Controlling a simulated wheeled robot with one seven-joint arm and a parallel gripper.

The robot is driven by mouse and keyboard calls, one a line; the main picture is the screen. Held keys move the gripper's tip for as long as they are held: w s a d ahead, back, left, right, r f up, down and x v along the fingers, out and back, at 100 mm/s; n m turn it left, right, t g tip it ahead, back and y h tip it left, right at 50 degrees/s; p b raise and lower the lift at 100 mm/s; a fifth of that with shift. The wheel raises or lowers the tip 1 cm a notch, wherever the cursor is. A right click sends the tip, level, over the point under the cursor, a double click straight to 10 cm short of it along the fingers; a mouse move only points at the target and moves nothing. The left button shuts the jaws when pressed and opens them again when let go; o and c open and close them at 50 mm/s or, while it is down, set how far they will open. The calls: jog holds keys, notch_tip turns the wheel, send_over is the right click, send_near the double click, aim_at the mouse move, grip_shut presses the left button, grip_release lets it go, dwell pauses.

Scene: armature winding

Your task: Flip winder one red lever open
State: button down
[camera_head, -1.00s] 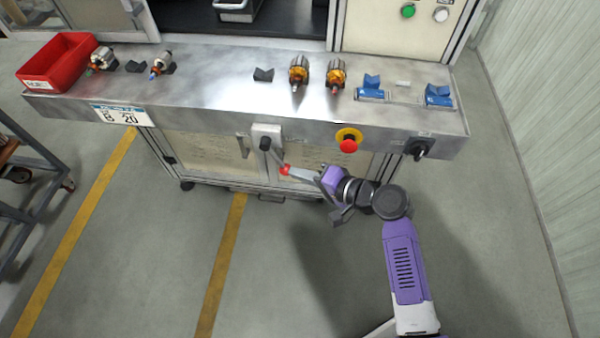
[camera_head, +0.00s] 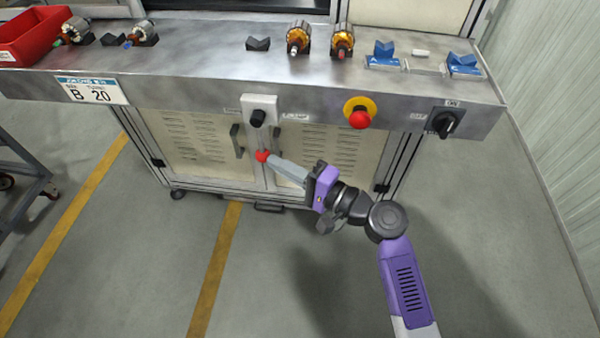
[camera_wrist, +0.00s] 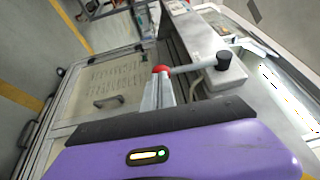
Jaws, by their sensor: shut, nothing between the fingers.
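The winder's lever is a thin grey rod with a red knob (camera_head: 262,156) at its end. It hangs down from a black pivot on a pale switch plate (camera_head: 258,103) on the front face of the bench. In the wrist view the red knob (camera_wrist: 161,69) is at the fingertips, and the rod runs right to the black pivot (camera_wrist: 223,60). My gripper (camera_head: 272,160) is shut with nothing between its fingers. Its tips are right at the knob, from the right in the head view. I cannot tell whether they touch it.
A red emergency button (camera_head: 360,118) on a yellow ring and a black rotary switch (camera_head: 445,122) sit right of the lever. Cabinet doors with handles (camera_head: 237,140) are below. Armatures (camera_head: 298,38), blue holders (camera_head: 384,55) and a red bin (camera_head: 35,35) are on the bench top.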

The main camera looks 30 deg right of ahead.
jog(key=w+a+t+b, duration=0.1)
jog(key=b, duration=0.3)
jog(key=w+a+m+t+y+b, duration=0.1)
jog(key=b, duration=0.3)
jog(key=w+a+t+b, duration=0.1)
jog(key=a+b, duration=0.1)
jog(key=b, duration=0.2)
jog(key=shift+a+f+m, duration=0.1)
jog(key=shift+f+m, duration=0.2)
jog(key=shift+m, duration=0.1)
jog(key=shift+a+r, duration=0.15)
jog(key=shift+r, duration=0.05)
jog(key=shift+f, duration=0.1)
